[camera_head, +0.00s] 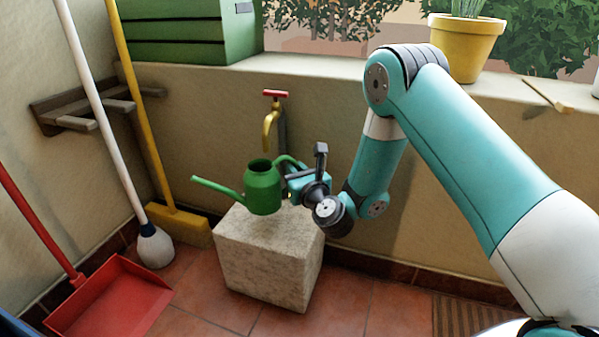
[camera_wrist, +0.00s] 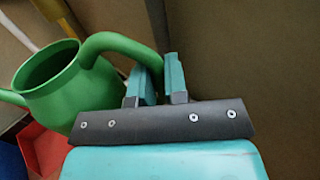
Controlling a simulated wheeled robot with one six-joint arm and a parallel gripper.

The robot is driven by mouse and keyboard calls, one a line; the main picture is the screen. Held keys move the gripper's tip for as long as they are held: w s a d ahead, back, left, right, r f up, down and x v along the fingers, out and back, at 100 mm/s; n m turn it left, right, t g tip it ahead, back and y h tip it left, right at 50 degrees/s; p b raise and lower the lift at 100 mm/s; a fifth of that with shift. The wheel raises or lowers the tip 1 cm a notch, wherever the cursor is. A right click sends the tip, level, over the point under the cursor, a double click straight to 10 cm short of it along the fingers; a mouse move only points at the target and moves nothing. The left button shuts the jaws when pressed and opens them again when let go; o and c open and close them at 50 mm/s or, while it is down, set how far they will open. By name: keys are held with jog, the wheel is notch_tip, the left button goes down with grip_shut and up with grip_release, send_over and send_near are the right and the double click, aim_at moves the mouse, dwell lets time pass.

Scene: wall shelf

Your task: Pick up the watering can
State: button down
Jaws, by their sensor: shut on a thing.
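The green watering can (camera_head: 262,188) is upright at the top of the pale stone block (camera_head: 268,255), with its spout pointing left. I cannot tell whether its base touches the block. My gripper (camera_head: 289,172) is at the can's right side, at the handle. In the wrist view, the can's body (camera_wrist: 62,88) and open top are at the left. The curved handle reaches to my gripper's fingers (camera_wrist: 162,78), which are shut on it. The far end of the handle is hidden behind the fingers.
A brass tap (camera_head: 270,128) with a red handle is on the wall just above the can. A yellow broom (camera_head: 180,222), a white-handled brush (camera_head: 153,245) and a red dustpan (camera_head: 110,300) stand at the left. A yellow pot (camera_head: 465,48) sits on the ledge.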

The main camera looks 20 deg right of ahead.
jog(key=p, duration=0.2)
send_near(264, 189)
jog(key=w, duration=0.4)
jog(key=shift+w+a, duration=0.25)
jog(key=shift+s+a+f+p, duration=0.1)
jog(key=shift+s+a+p, duration=0.1)
jog(key=shift+s+a, duration=0.4)
jog(key=shift+s+a+p, duration=0.15)
jog(key=shift+s+a, duration=0.25)
jog(key=shift+s, duration=0.4)
notch_tip(264, 189, up, 54)
jog(key=p, duration=5.2)
jog(key=shift+f, duration=0.15)
